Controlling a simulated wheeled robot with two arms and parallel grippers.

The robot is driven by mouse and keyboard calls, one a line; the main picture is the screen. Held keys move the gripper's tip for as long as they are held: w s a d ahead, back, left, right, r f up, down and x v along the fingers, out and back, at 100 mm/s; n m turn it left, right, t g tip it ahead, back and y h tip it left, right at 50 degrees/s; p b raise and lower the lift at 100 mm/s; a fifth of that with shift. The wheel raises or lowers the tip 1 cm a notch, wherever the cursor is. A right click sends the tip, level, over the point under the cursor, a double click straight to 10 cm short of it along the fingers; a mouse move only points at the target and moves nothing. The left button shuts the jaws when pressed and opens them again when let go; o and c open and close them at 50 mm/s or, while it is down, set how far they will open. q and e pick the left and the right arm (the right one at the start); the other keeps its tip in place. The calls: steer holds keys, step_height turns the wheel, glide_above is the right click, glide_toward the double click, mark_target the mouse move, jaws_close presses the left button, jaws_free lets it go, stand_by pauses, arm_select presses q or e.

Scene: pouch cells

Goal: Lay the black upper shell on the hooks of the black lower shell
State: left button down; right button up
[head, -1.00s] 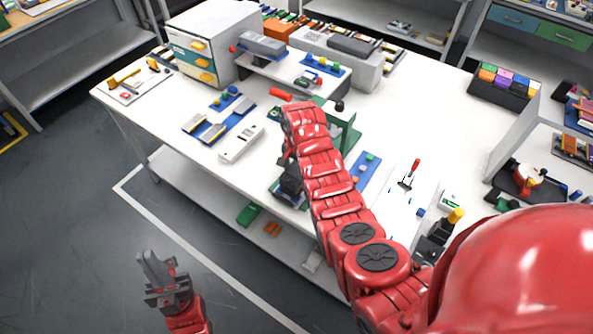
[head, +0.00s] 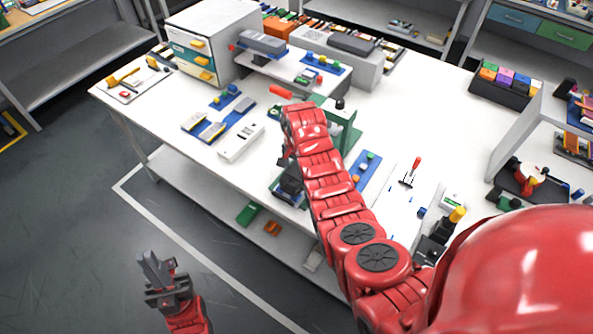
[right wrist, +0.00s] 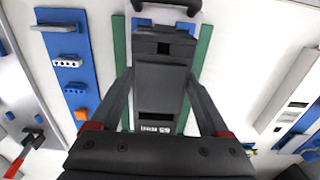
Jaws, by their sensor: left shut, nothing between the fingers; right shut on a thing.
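My right gripper (right wrist: 160,80) is shut on a dark block, which I take to be the black upper shell (right wrist: 162,88), seen between its two fingers in the right wrist view. Directly beyond it is more black structure (right wrist: 160,38), likely the lower shell. The hooks cannot be made out, and I cannot tell whether the shells touch. In the head view my right arm hides much of this spot; a black piece (head: 290,182) shows beside it near the table's front edge. My left gripper (head: 165,282) is shut and empty, over the floor in front of the table.
A green stand (head: 347,128) rises behind my right arm. Blue strips with small parts (right wrist: 68,62) lie beside the work spot. A white bar (head: 241,142) lies to its left. A drawer cabinet (head: 195,60) and a raised shelf (head: 280,72) stand at the back.

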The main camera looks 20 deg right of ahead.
steer(key=shift+f+b, duration=0.3)
steer(key=shift+f, duration=0.15)
steer(key=o, duration=1.2)
steer(key=shift+o, duration=0.2)
steer(key=shift+r, duration=0.15)
steer(key=shift+r, duration=0.25)
step_height(320, 180, up, 4)
steer(key=shift+w+b, duration=0.1)
steer(key=shift+b, duration=1)
step_height(320, 180, up, 13)
steer(key=p, duration=0.7)
steer(key=shift+f, duration=0.15)
